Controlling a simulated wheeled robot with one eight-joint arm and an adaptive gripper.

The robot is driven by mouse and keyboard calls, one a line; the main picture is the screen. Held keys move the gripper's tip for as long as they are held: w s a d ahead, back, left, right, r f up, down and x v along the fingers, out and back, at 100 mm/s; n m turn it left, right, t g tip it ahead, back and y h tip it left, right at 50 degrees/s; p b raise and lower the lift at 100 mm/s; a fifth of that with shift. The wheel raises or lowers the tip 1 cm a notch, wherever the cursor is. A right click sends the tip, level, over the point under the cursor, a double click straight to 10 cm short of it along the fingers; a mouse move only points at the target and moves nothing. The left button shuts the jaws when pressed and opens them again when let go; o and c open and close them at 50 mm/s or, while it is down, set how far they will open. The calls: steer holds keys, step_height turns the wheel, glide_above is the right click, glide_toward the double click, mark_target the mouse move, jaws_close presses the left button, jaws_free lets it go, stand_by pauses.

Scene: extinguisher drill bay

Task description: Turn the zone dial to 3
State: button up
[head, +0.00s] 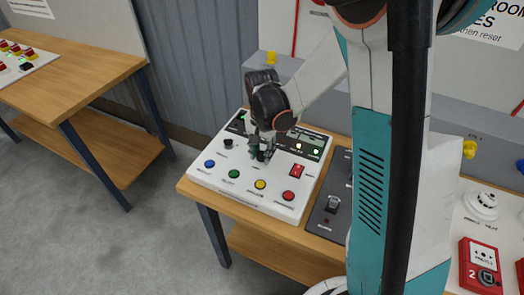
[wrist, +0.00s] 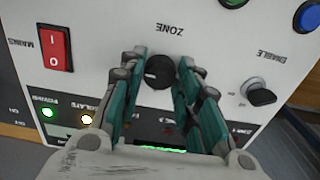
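The black round zone dial (wrist: 159,71) sits on the white control panel (wrist: 105,20), with the upside-down label ZONE beside it in the wrist view. Its pointer mark is too small to read the setting surely. My gripper (wrist: 162,66) has its two teal fingers on either side of the dial, close to it, with a narrow gap on at least the right. In the head view my gripper (head: 262,153) points down at the middle of the panel and mostly hides the dial.
The panel also bears a red mains rocker switch (wrist: 55,47), a black enable key switch (wrist: 260,92), and blue (head: 210,164), green (head: 234,174), yellow (head: 260,184) and red (head: 288,196) buttons. A dark box (head: 331,206) stands right of the panel.

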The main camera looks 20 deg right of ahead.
mark_target(262, 154)
steer(key=shift+o, duration=1)
steer(key=shift+r, duration=0.1)
step_height(262, 154, up, 12)
